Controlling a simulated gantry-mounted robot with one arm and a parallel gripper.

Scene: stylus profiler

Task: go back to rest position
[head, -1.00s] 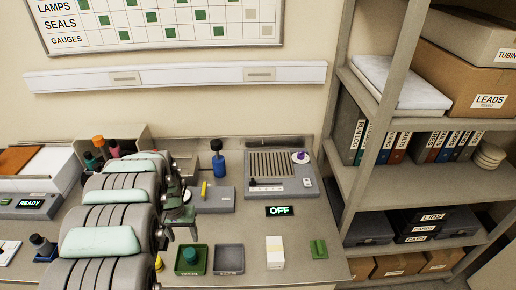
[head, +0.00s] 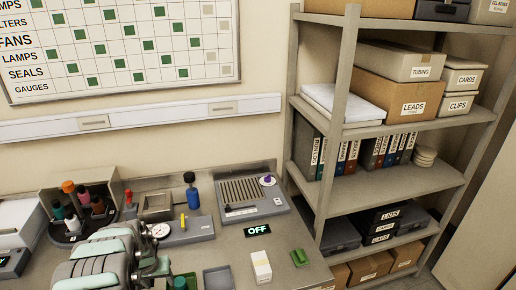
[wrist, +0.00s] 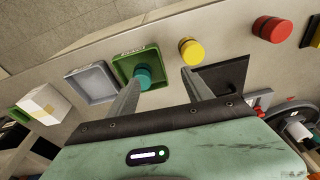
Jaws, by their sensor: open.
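My gripper (wrist: 160,80) is open in the wrist view. Its two fingers are apart with nothing held between them. Beyond the fingertips, a teal cylinder (wrist: 145,76) stands in a small green tray (wrist: 124,64). In the head view, my arm fills the lower left and hides much of the bench there; the teal cylinder (head: 180,283) shows just right of it at the bottom edge. The grey profiler-like unit (head: 248,198) stands at the back of the bench, with a display reading OFF (head: 258,230) in front of it.
A grey tray (head: 217,280), white box (head: 261,266) and green block (head: 299,256) lie along the bench front. A yellow cylinder (wrist: 190,50) and a red one (wrist: 272,29) show in the wrist view. A loaded shelf rack (head: 390,190) stands right of the bench.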

